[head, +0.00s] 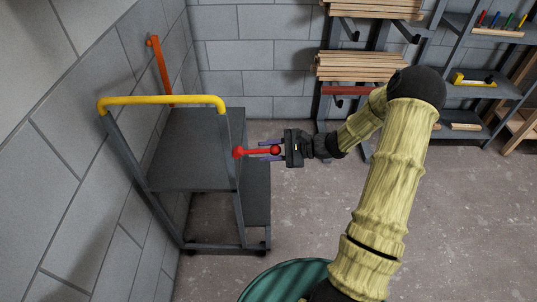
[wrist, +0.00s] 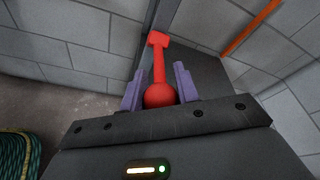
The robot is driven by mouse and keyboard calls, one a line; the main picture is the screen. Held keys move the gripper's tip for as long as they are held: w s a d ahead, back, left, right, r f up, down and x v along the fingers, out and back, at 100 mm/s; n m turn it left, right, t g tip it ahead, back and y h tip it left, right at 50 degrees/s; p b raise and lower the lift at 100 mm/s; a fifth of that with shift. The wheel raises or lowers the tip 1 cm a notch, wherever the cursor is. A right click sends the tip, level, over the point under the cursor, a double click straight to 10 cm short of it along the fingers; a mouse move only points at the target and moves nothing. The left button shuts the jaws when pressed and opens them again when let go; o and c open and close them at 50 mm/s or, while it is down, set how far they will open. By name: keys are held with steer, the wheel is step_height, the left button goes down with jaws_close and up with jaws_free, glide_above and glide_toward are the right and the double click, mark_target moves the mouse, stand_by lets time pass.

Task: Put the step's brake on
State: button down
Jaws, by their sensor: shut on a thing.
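The step (head: 190,160) is a dark grey wheeled unit with a yellow handrail (head: 165,101), standing beside the left wall. Its red brake lever (head: 249,152) sticks out to the right from the step's side. The lever has a round red knob at its end. My gripper (head: 271,151) is shut on the lever's knob, with a purple finger on each side. In the wrist view the red lever (wrist: 159,65) runs away from the knob (wrist: 160,95) between the purple fingers. Its far end meets a grey post of the step.
An orange-red bar (head: 160,66) leans at the wall behind the step. Racks with battens (head: 362,66) stand along the back wall, with shelves of tools (head: 474,80) at right.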

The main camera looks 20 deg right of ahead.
steer(key=shift+a+f+t+y+b, duration=0.15)
steer(key=shift+f+t+y+b, duration=0.65)
steer(key=shift+f+y+b, duration=1)
steer(key=shift+f, duration=0.1)
steer(key=c, duration=1.1)
jaws_free()
steer(key=shift+y, duration=0.3)
steer(key=v, duration=1.7)
